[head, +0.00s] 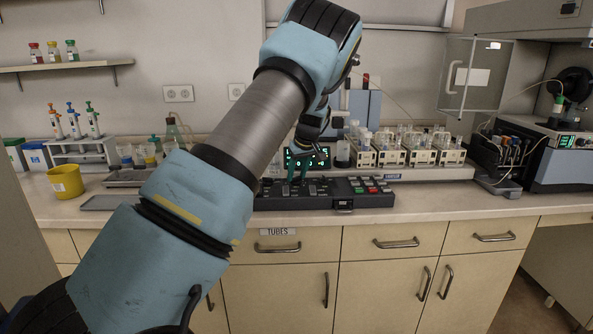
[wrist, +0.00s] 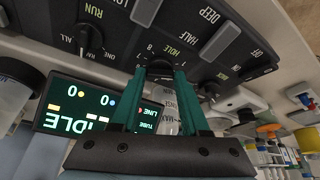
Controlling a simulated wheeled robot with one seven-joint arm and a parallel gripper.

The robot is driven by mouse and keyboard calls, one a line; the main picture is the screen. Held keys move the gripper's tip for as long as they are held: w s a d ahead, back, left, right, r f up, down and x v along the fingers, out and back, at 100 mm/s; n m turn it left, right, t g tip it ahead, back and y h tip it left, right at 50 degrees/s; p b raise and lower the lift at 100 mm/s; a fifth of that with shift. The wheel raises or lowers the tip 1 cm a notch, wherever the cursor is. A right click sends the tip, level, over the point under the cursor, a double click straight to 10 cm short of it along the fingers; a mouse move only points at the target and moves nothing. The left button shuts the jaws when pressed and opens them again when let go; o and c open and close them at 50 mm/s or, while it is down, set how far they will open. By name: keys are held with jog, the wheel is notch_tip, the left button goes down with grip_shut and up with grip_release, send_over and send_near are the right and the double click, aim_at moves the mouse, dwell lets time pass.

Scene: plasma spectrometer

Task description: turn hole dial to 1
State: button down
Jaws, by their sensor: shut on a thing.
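The hole dial (wrist: 160,70) is a dark knob on the black control panel, below its HOLE label in the wrist view. My gripper (wrist: 162,76) has its two green fingers on either side of this dial and is shut on it. The fingers hide most of the knob, so its pointer cannot be read. Small figures show beside the label. In the head view my gripper (head: 297,180) reaches down to the control panel (head: 320,201) at the bench front, and the dial is too small to make out.
A RUN knob (wrist: 92,37) and grey switches (wrist: 220,42) flank the dial. A lit display (wrist: 88,106) reads IDLE. Several white-framed glass units (head: 420,150) stand behind and right of the panel. A yellow tub (head: 66,184) stands at the bench's left.

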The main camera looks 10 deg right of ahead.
jog(key=shift+d+n+y, duration=0.15)
jog(key=shift+n+y, duration=0.15)
jog(key=shift+n, duration=0.7)
jog(key=shift+c, duration=2)
grip_release()
jog(key=b+v, duration=0.2)
jog(key=v, duration=0.8)
jog(key=shift+r, duration=0.4)
